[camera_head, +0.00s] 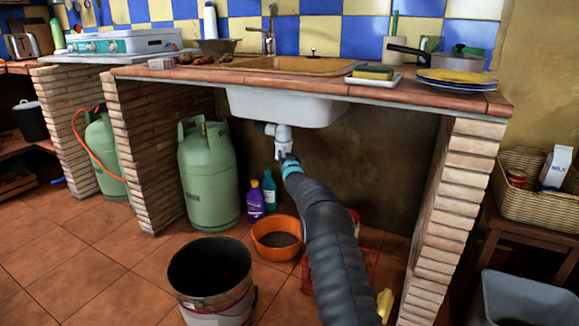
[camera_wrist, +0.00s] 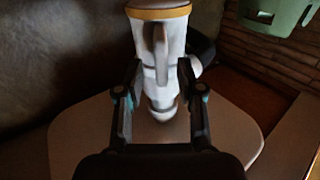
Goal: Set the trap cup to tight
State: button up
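The trap (camera_head: 283,137) hangs under the white sink basin (camera_head: 290,107) in the head view, a white and grey plastic fitting with a side pipe. In the wrist view the trap's white body stands between my fingers, with the wider cup (camera_wrist: 160,32) at the top of the picture, carrying an orange-brown band and a raised rib. My gripper (camera_head: 287,160) reaches up to the trap from below, its fingertips small in the head view. In the wrist view my gripper (camera_wrist: 161,88) has one finger on each side of the trap, spread apart with gaps beside the narrower part. Fingertip contact is unclear.
A green gas cylinder (camera_head: 208,177) stands left under the counter, beside purple (camera_head: 256,201) and teal bottles. An orange basin (camera_head: 276,240) and black bucket (camera_head: 211,272) stand on the floor. A brick pillar (camera_head: 452,210) bounds the right side.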

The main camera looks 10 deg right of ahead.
jog(key=s, duration=1)
jog(key=shift+a, duration=0.35)
jog(key=s+f+g, duration=0.5)
jog(key=f, duration=0.7)
jog(key=s+a+f+g, duration=0.15)
jog(key=s+g, duration=0.25)
jog(key=s, duration=0.5)
jog(key=s+a+r+g+p, duration=0.15)
jog(key=s+r, duration=0.55)
jog(key=s, duration=0.7)
jog(key=s+a+r+g+y+p, duration=0.1)
jog(key=s+r+g+p, duration=0.35)
jog(key=s, duration=0.95)
jog(key=s+a+r+g+p, duration=0.1)
jog(key=s+a+r, duration=0.1)
jog(key=s+r, duration=0.95)
jog(key=s+r+t+p, duration=0.3)
jog(key=s+r, duration=0.4)
jog(key=s, duration=0.3)
jog(key=shift+s+a+n+t+p, duration=0.25)
jog(key=shift+n+t+p, duration=0.05)
jog(key=shift+n+p, duration=0.1)
